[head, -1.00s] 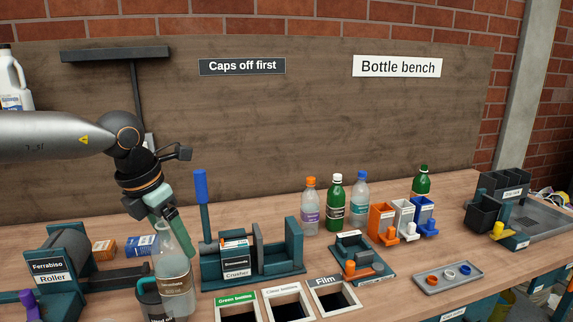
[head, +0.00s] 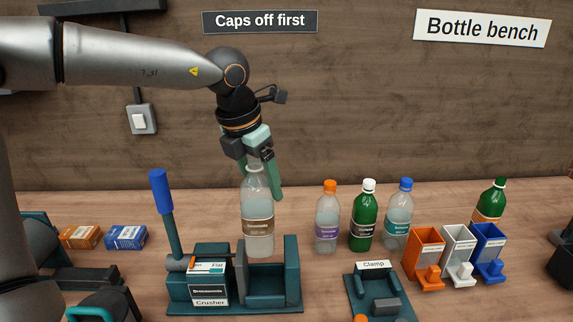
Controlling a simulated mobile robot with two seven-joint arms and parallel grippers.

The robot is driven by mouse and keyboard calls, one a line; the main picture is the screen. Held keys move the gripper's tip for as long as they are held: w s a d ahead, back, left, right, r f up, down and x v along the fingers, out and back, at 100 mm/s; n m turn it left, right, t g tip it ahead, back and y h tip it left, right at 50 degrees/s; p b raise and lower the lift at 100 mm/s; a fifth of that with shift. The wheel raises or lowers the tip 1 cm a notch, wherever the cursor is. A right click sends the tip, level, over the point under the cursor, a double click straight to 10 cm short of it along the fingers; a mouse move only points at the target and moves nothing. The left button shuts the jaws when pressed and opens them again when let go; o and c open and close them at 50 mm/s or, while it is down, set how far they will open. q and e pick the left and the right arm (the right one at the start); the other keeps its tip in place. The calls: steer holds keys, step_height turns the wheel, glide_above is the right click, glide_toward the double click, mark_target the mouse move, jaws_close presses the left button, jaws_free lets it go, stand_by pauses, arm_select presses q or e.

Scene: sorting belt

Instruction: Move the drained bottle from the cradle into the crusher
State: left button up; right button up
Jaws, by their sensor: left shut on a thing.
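The drained bottle (head: 257,205) is clear, capless and upright, with a brown label. My left gripper (head: 262,168) is shut on its neck. It holds the bottle over or just behind the crusher (head: 235,308), whose open chamber (head: 268,275) is below and in front of it. The bottle's base is close to the chamber's back wall; I cannot tell whether it is inside. The crusher has a blue-handled lever (head: 160,195) on its left. The cradle is not clearly visible. My right gripper is not in view.
Three capped bottles stand right of the crusher: orange-capped (head: 327,217), white-capped (head: 364,216) and blue-capped (head: 398,214). Another green bottle (head: 489,203) is farther right. The clamp (head: 380,295) and the orange (head: 424,250), white and blue bins are in front. Two small boxes (head: 125,237) lie left.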

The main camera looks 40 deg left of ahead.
arm_select(q)
steer(key=b+x, duration=0.1)
steer(key=x, duration=0.1)
steer(key=b+x, duration=0.1)
steer(key=b, duration=0.1)
steer(key=shift+s+f, duration=0.15)
steer(key=shift+f, duration=0.3)
step_height(320, 180, down, 9)
steer(key=b, duration=0.5)
steer(key=shift+b, duration=0.4)
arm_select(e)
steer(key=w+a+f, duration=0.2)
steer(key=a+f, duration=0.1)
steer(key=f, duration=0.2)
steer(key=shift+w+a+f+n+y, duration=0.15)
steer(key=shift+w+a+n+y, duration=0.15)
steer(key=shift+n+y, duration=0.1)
arm_select(q)
steer(key=shift+f, duration=0.1)
